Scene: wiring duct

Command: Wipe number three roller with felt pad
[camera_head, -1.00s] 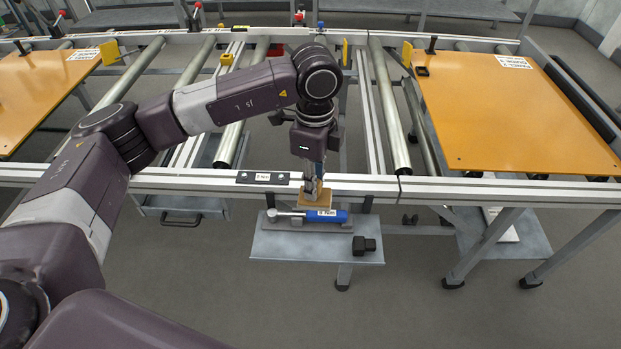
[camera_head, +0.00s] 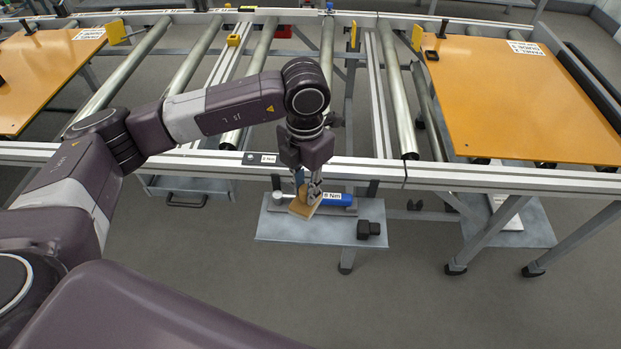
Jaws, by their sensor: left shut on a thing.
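My left gripper (camera_head: 308,190) is shut on a tan felt pad (camera_head: 303,209). The pad is tilted and appears to be just above the grey shelf (camera_head: 285,230) in front of the conveyor frame. Several silver rollers, among them one left of my forearm (camera_head: 195,58), one behind it (camera_head: 326,55) and one to its right (camera_head: 397,100), span the frame. I cannot read a number on any roller, so I cannot tell which is number three. My left arm hides parts of some rollers. My right gripper is not in view.
A blue-handled tool (camera_head: 338,200) and a black block (camera_head: 369,229) lie on the shelf. Orange panels lie on the frame at left (camera_head: 35,80) and right (camera_head: 520,100). The front rail (camera_head: 440,173) runs between the shelf and the rollers.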

